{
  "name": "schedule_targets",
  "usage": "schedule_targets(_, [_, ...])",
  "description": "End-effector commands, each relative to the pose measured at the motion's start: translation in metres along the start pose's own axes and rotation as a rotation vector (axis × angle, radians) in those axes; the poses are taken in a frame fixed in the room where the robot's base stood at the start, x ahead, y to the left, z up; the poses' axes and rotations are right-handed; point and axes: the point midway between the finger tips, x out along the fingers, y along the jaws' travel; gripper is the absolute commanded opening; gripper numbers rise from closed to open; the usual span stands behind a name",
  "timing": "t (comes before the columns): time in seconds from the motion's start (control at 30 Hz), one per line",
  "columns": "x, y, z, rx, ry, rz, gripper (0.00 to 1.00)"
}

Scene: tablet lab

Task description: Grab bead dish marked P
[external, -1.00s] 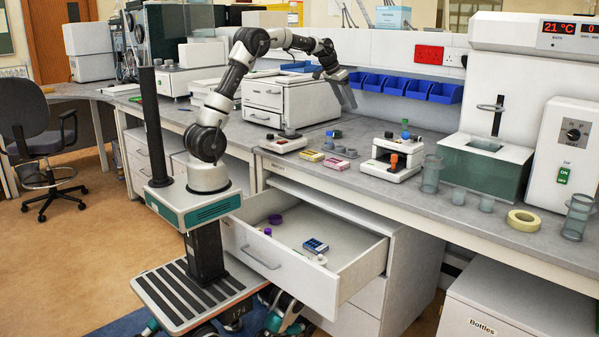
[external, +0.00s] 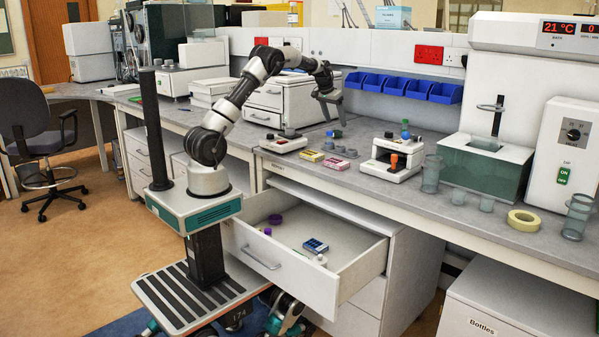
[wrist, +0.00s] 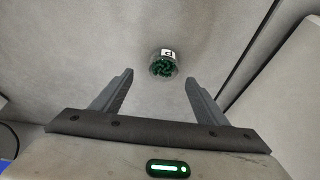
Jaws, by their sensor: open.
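The bead dish marked P (wrist: 162,69) is a small round clear dish holding dark green beads, with a white label at its far edge. In the wrist view it sits on a bare grey surface, ahead of my gripper (wrist: 159,77) and roughly centred between the fingertips. My gripper is open and empty, with a finger on each side and a gap to the dish. In the external view my gripper (external: 335,122) points down over the back part of the bench. There I cannot tell the dish apart surely from other small items below.
A white printer-like box (external: 268,98) stands left of my gripper. Blue bins (external: 400,85) hang on the wall behind. A microscope-like device (external: 392,158) and small coloured boxes (external: 337,163) are on the bench (external: 430,205). An open drawer (external: 345,262) juts out in front.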

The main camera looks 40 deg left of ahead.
Motion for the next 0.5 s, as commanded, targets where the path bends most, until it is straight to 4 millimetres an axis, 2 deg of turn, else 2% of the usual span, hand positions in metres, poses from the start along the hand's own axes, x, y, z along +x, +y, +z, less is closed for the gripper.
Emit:
schedule_targets(0.17, [0.011, -0.002, 0.001, 0.0, -0.001, -0.001, 0.67])
schedule_targets(0.4, [0.046, -0.006, 0.003, 0.001, -0.002, -0.001, 0.67])
schedule_targets(0.5, [0.053, -0.006, 0.002, 0.001, 0.0, 0.0, 0.67])
